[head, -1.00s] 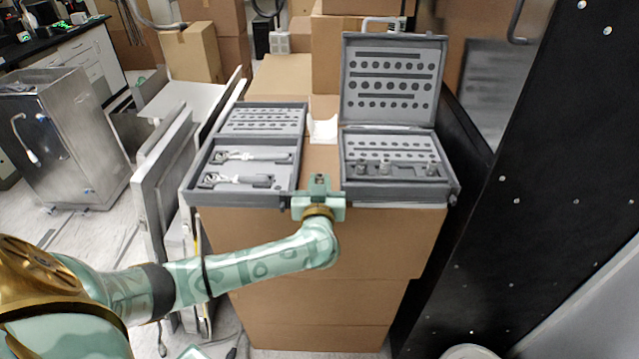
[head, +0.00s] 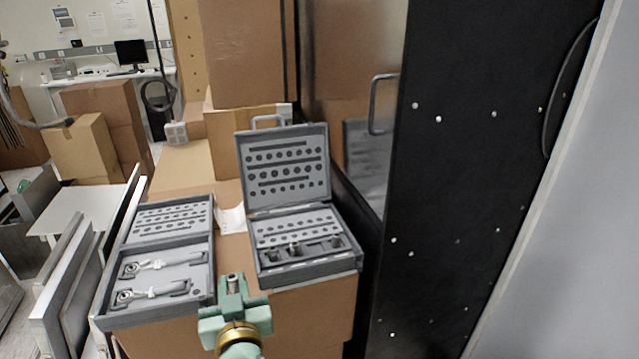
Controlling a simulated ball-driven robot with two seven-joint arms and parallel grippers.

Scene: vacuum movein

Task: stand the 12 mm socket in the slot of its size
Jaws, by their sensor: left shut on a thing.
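My left gripper (head: 234,284) is shut on a small grey socket (head: 233,286), which shows between its fingers. The gripper is at the front edge of the boxes, near the gap between two open cases. The right case (head: 312,271) is grey, with rows of dark round slots in its raised lid (head: 285,168) and in its lower tray (head: 295,228). Several sockets stand in the front recess of that tray, one of them in the middle (head: 293,249). Size marks are too small to read. My right gripper is not in view.
The left case (head: 150,318) lies open with two wrenches (head: 150,265) in it. A white piece (head: 232,219) lies between the cases. A black panel (head: 450,180) stands close on the right. Cardboard boxes (head: 247,50) rise behind the right case.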

